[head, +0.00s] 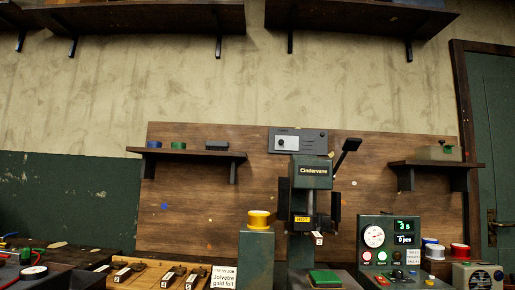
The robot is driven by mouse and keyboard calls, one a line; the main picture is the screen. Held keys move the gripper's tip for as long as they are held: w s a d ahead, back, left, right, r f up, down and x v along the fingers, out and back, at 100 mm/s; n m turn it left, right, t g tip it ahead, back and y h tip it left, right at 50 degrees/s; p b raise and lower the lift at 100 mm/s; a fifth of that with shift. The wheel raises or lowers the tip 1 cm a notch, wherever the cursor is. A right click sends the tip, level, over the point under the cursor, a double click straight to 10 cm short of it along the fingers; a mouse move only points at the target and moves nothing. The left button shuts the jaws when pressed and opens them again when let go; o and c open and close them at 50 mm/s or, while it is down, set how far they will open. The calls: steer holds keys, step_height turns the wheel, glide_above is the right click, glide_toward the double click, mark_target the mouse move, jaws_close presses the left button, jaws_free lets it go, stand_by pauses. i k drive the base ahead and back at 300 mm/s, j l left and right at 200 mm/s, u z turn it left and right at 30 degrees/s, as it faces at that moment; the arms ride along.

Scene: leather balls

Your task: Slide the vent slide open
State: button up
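A dark grey wall plate (311,136) is fixed near the top of the brown wooden backboard, just above the Cindervane press. It looks like the vent slide. A lighter piece with a round knob (287,143) sits at the left part of the plate. The plate's right part looks dark, with faint markings too small to read. The top of the press comes close below the plate's lower edge. My gripper is not visible in this view, so its distance from the plate cannot be seen.
The green Cindervane press (310,172) stands in front of the board, its black lever (346,154) angled up to the right. A control box (390,245) with a gauge stands right of it. Small shelves flank the board (199,153), (434,165).

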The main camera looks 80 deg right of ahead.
mark_target(285, 143)
steer(key=z, duration=2.5)
